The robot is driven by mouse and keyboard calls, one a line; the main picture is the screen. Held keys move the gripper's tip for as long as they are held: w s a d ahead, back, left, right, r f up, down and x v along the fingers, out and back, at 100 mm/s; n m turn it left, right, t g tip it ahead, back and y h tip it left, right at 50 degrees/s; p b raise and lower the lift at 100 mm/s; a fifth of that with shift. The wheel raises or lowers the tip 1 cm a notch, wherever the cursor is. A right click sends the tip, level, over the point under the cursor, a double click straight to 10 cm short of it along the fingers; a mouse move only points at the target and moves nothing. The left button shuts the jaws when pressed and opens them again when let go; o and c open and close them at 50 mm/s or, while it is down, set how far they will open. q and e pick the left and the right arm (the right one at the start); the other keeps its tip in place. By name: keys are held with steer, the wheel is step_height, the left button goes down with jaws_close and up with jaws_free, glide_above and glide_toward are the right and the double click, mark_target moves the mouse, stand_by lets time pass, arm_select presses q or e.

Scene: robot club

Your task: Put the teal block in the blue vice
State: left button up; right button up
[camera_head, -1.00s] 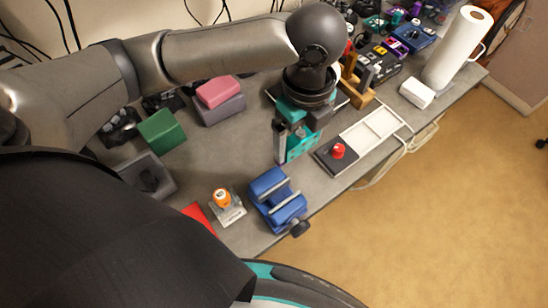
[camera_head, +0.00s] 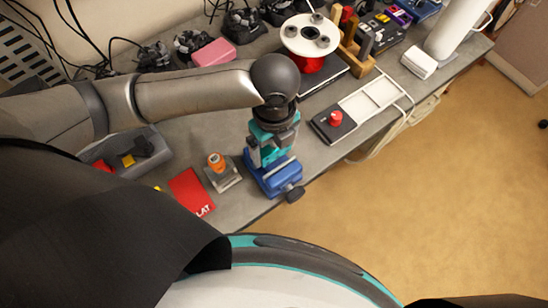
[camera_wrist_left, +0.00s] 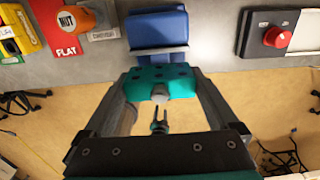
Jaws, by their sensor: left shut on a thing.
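The blue vice (camera_head: 277,182) stands near the front edge of the bench, its dark handle pointing toward the floor side. My left gripper (camera_head: 269,152) is over the vice and hides part of it. It is shut on the teal block (camera_wrist_left: 160,81), which sits between the two fingers in the left wrist view. The blue vice (camera_wrist_left: 157,28) and its pale metal jaw strip show just beyond the block there. I cannot tell whether the block touches the jaws. My right gripper is not in view.
An orange-topped nut holder (camera_head: 217,162) and a red FLAT card (camera_head: 190,191) lie left of the vice. A red button box (camera_head: 334,121) and a white tray (camera_head: 372,101) are to the right. A grey bin (camera_head: 150,163) stands further left. The bench ends just in front of the vice.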

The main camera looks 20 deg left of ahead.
mark_target(274, 166)
arm_select(q)
steer(key=shift+f+b, duration=0.35)
steer(key=shift+f, duration=2.8)
steer(key=shift+f, duration=0.15)
steer(key=o, duration=1.2)
steer(key=shift+o, duration=0.2)
step_height(274, 166, up, 12)
steer(key=shift+r+p, duration=0.2)
steer(key=shift+p, duration=0.45)
